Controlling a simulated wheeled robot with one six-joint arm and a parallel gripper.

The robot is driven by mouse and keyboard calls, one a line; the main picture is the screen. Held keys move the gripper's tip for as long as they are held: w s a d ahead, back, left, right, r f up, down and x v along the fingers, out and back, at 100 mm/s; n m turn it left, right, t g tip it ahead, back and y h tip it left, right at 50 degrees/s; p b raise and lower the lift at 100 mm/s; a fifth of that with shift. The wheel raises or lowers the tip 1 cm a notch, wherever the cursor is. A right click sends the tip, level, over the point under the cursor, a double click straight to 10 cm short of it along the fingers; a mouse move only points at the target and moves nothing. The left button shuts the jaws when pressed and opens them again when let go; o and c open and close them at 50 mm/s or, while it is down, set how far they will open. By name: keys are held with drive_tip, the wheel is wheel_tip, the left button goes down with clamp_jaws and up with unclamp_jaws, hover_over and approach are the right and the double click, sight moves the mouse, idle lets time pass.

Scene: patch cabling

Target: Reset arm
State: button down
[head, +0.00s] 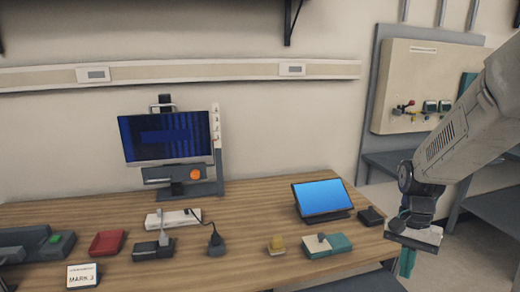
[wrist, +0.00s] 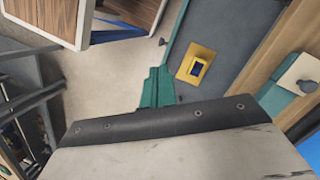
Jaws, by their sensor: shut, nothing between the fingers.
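My arm reaches in from the right of the head view. My gripper (head: 407,264) hangs pointing down just off the right end of the wooden table (head: 240,240), apart from everything on it. Its teal fingers (wrist: 155,75) also show in the wrist view, closed together with nothing between them. The wrist plate hides the lower part of that view.
On the table stand a monitor (head: 168,137), a blue-screened tablet (head: 321,198), a white strip (head: 172,219) with cables, a red box (head: 107,243) and a teal block (head: 341,243). A yellow frame (wrist: 198,64) lies on a dark surface. A panel (head: 425,85) hangs at the right.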

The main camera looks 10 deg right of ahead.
drive_tip(key=s+a+r+n+t+h, duration=0.1)
drive_tip(key=s+a+r+n+t, duration=0.3)
drive_tip(key=s+a+r+n, duration=0.6)
drive_tip(key=s+a+r, duration=0.2)
drive_tip(key=a+r, duration=0.1)
drive_tip(key=a, duration=0.1)
drive_tip(key=shift+s+r+n, duration=0.4)
